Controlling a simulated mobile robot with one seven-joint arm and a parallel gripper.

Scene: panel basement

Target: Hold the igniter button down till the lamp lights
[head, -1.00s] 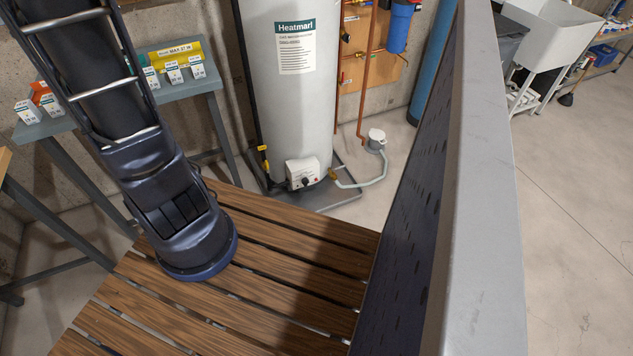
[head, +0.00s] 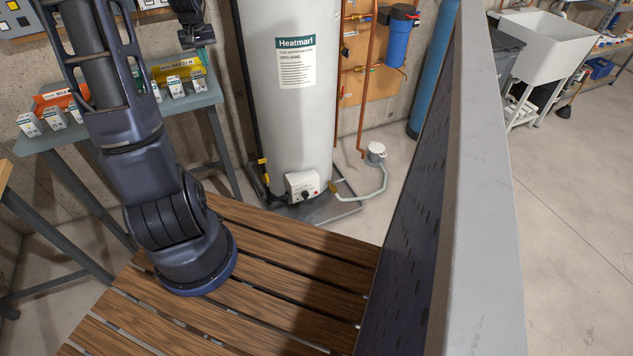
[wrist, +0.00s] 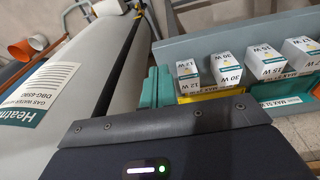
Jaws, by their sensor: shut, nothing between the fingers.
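The tall grey-white water heater (head: 290,110) stands at the back centre. A small white control box (head: 302,184) with a dark round knob (head: 306,195) sits low on its front. The igniter button and lamp are too small to make out. My gripper (head: 200,42) is high at the upper left, above the shelf table and well away from the control box. In the wrist view its teal fingertips (wrist: 158,85) appear side by side, shut and empty.
A grey-green table (head: 190,104) at the left holds trays of small bulb boxes (head: 175,88). A wooden slatted platform (head: 290,270) lies in front of the heater. A tall grey-edged panel (head: 480,200) closes off the right.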

